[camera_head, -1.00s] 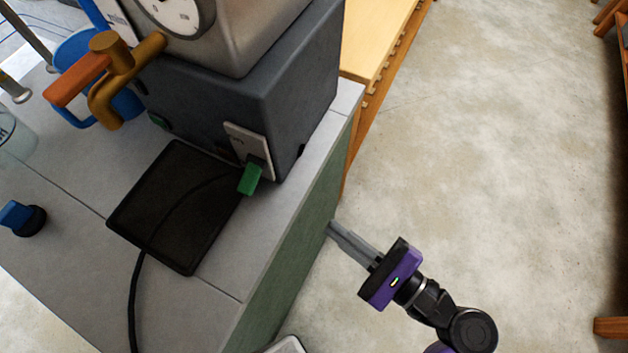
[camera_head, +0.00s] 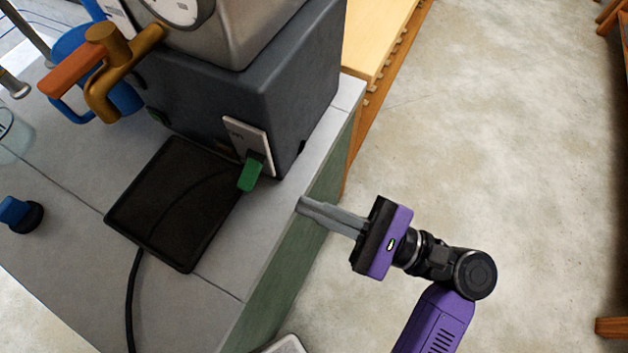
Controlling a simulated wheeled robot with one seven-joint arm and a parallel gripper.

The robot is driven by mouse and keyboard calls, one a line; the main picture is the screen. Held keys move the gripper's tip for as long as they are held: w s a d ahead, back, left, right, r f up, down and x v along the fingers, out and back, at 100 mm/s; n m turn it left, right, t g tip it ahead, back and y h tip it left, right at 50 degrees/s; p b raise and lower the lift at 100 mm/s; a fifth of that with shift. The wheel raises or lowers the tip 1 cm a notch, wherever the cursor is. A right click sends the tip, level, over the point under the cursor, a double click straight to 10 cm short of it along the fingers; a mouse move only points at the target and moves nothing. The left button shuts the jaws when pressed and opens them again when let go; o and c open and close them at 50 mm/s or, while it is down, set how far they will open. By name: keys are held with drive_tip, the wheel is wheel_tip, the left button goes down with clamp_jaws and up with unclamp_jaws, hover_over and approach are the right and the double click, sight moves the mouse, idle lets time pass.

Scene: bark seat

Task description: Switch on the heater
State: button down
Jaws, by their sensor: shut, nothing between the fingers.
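The heater appears to be the dark grey box-shaped machine (camera_head: 275,95) with a rounded metal upper part and a dial, standing on the grey counter. On its front is a pale switch plate (camera_head: 238,132) with a green lever (camera_head: 250,174) sticking out and pointing down. My gripper (camera_head: 302,206) is shut and empty. Its fingers point left, at the counter's right edge, to the lower right of the green lever and apart from it. Any marking on the plate is too small to read.
A black flat tray or pad (camera_head: 175,205) with a dark cable lies before the machine. An orange-handled brass tap (camera_head: 105,70), a blue mug (camera_head: 75,100) and a blue knob (camera_head: 18,213) are at left. A wooden bench (camera_head: 378,40) stands behind. Open floor lies at right.

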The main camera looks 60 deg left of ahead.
sight(250, 174)
drive_tip(key=x, duration=0.7)
drive_tip(key=shift+s+a, duration=0.1)
drive_tip(key=shift+a, duration=0.15)
